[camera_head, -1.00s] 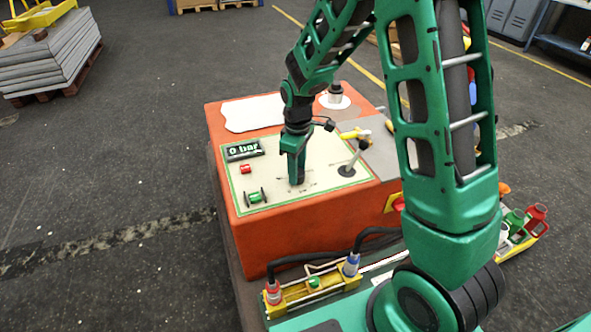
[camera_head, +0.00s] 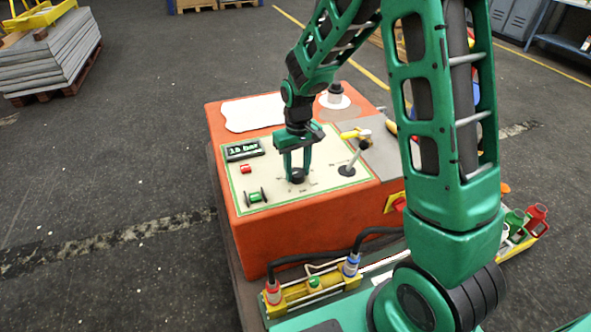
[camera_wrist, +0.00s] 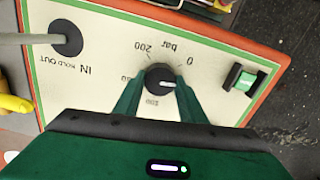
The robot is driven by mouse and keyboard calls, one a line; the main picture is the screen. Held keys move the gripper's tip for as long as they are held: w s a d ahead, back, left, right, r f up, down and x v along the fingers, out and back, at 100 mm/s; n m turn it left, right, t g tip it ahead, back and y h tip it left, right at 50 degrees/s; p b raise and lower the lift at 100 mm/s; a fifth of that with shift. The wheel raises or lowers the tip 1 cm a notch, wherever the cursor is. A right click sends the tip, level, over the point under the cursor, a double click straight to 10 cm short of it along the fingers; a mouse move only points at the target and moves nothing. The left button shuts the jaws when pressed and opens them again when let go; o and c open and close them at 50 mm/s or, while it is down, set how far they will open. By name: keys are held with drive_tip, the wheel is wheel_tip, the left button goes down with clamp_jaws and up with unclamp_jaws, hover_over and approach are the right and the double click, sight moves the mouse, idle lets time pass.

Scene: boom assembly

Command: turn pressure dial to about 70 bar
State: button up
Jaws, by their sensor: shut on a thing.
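The black pressure dial (camera_head: 298,176) sits on the cream control panel of an orange box. In the wrist view the round dial (camera_wrist: 160,78) has a white pointer mark and a printed bar scale around it, with 0 and 200 readable. My gripper (camera_head: 297,172) points down from above and is shut on the dial, one green finger on each side; the fingers (camera_wrist: 160,88) also show in the wrist view. The small display (camera_head: 243,150) at the panel's upper left reads about 18 bar, though the digits are small.
A red button (camera_head: 245,169) and a green switch (camera_head: 256,196) are to the left. Yellow-handled parts (camera_head: 356,134) lie behind. Cable connectors (camera_head: 313,285) are in front of the box.

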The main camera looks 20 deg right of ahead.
sight(297, 172)
drive_tip(key=m, duration=0.5)
drive_tip(key=shift+w+d+m, duration=0.1)
drive_tip(key=shift+m, duration=0.2)
drive_tip(key=m, duration=0.5)
drive_tip(key=shift+r, duration=0.1)
drive_tip(key=shift+m, duration=0.4)
drive_tip(key=o, duration=1.1)
wheel_tip(297, 172, up, 11)
drive_tip(key=shift+f, duration=0.2)
